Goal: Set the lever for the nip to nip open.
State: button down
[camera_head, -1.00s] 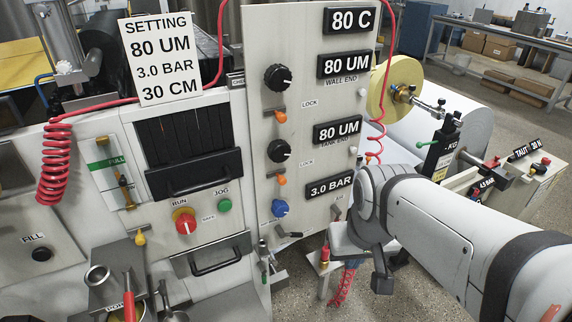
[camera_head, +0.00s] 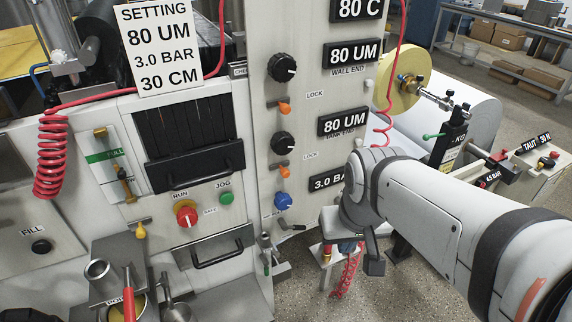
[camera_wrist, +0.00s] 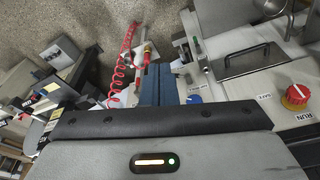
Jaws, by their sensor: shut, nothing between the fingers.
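A small dark lever (camera_head: 291,228) sits low on the white control panel, below a blue knob (camera_head: 283,201). Its label is too small to read, so I cannot tell for certain that it is the nip lever or how it is set. My gripper (camera_wrist: 158,70) shows in the wrist view as two blue fingers shut together with nothing between them. They point toward the lower panel area, near the blue knob (camera_wrist: 194,99) and apart from it. In the head view my arm covers part of the 3.0 BAR display, and my fingertips are not clearly visible.
Orange lock levers (camera_head: 284,107) and black knobs (camera_head: 282,68) line the panel above. The red-and-yellow run switch (camera_head: 187,215) is to the left. A red coiled hose (camera_head: 347,272) hangs below my wrist. A paper roll (camera_head: 452,112) stands behind my arm.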

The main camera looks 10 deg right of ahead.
jog(key=shift+a, duration=0.25)
jog(key=w+d+f+n+y+b, duration=0.1)
jog(key=w+f+b, duration=0.3)
jog(key=w, duration=0.4)
jog(key=w+d+f+n+y+b, duration=0.1)
jog(key=w+f+b, duration=0.4)
jog(key=w, duration=0.4)
jog(key=w+d+f+n+t+y+b, duration=0.1)
jog(key=w+f+b, duration=0.3)
jog(key=w, duration=0.5)
notch_tip(320, 180, down, 2)
jog(key=shift+d+f+b, duration=0.15)
jog(key=shift+d+b, duration=0.1)
jog(key=shift+b, duration=0.15)
jog(key=s+a+b+x, duration=0.1)
jog(key=b+x, duration=0.1)
jog(key=x, duration=1.1)
jog(key=shift+a+f, duration=0.3)
jog(key=shift+f, duration=0.05)
jog(key=shift+a, duration=0.1)
